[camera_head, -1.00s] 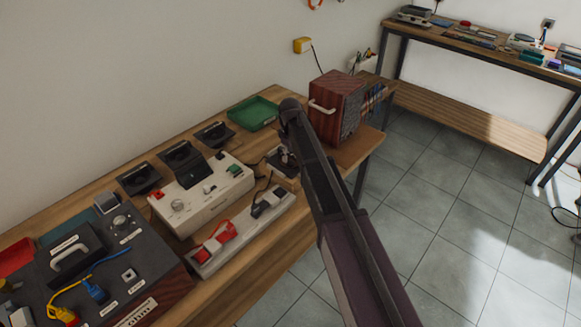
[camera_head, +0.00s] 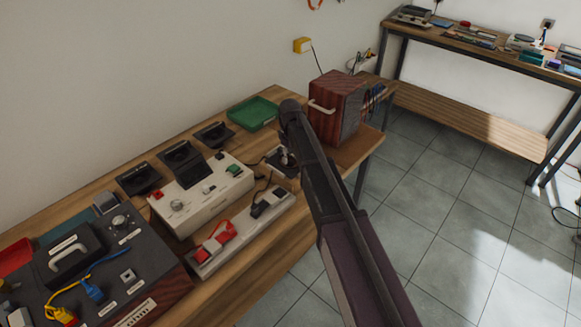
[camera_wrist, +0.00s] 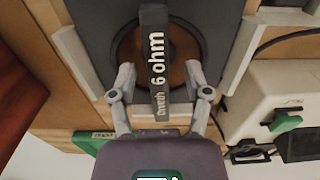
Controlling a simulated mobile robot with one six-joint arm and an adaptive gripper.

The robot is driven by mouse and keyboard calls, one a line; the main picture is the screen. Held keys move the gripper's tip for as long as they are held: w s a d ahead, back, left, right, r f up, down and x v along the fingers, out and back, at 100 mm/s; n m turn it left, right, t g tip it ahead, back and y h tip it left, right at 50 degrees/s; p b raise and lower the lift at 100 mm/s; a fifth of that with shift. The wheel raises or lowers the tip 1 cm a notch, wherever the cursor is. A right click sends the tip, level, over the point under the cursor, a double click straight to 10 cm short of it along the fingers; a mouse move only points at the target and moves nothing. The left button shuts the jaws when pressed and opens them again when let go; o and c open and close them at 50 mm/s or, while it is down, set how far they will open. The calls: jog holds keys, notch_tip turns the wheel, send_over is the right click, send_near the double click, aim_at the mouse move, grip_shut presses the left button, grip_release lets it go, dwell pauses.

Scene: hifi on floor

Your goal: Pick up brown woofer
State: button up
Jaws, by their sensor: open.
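The brown woofer (camera_wrist: 185,105) shows in the wrist view as a brown cone in a dark square plate. A dark bar handle (camera_wrist: 158,60) marked "6 ohm" runs across it. My gripper (camera_wrist: 159,68) is open, with one finger on each side of the handle and visible gaps to it. In the head view my arm hides much of the area around the gripper, and I cannot make out the woofer clearly there.
A wooden speaker box (camera_head: 336,105) with a pale handle stands close behind my arm. A green tray (camera_head: 252,113) lies beyond. A white device (camera_head: 200,192), a socket strip (camera_head: 240,235) and a dark console (camera_head: 100,265) fill the bench to the left.

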grip_shut()
jog(key=shift+r, duration=0.1)
dwell(0.6)
notch_tip(320, 180, up, 10)
jog(key=p, duration=1)
jog(key=shift+r, duration=0.1)
jog(key=shift+r+p, duration=0.1)
jog(key=shift+p, duration=0.2)
dwell(0.5)
notch_tip(320, 180, up, 12)
jog(key=p, duration=1.2)
jog(key=shift+a, duration=0.1)
